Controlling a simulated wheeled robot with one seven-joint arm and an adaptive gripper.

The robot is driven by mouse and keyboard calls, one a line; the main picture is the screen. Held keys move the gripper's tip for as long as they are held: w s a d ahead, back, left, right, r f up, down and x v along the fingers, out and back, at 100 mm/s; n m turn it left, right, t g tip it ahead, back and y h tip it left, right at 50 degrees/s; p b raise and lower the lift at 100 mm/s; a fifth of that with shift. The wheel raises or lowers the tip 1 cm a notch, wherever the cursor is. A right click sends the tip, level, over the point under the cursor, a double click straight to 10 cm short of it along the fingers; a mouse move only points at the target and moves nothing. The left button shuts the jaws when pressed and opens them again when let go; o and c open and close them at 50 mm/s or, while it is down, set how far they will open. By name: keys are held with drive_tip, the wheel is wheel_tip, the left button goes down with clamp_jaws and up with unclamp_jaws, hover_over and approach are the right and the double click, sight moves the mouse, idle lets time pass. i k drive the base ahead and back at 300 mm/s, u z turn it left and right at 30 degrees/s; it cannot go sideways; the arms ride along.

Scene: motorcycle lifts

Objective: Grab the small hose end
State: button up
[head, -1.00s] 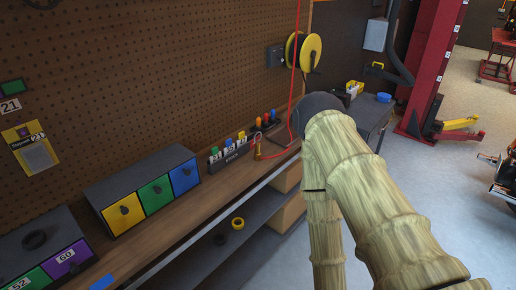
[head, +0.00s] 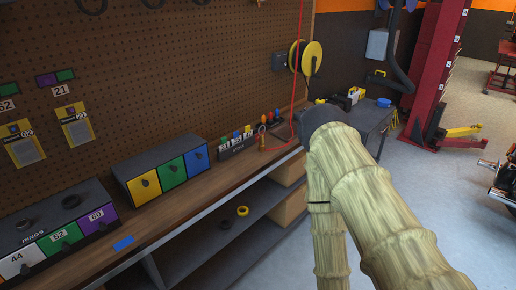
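A thin red hose (head: 299,60) hangs from above in front of the pegboard and runs down to the back of the workbench. A small brass-coloured hose end (head: 262,144) is at the bench's right part, beside a rack of coloured items. It is small in the picture, and I cannot tell exactly how it rests or joins the hose. My wood-textured arm fills the right middle of the view, and its dark joint is to the right of the hose end. My gripper is not visible, and nothing visible touches the hose end.
The workbench (head: 137,226) holds a drawer box (head: 108,180) with yellow, green and blue fronts, a rings box (head: 35,218) and a labelled rack (head: 238,150). A yellow reel (head: 312,58) hangs on the wall. A red lift post (head: 437,65) stands right.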

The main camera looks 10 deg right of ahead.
sight(261, 145)
drive_tip(key=u, duration=0.9)
drive_tip(key=i, duration=0.6)
drive_tip(key=z, duration=0.35)
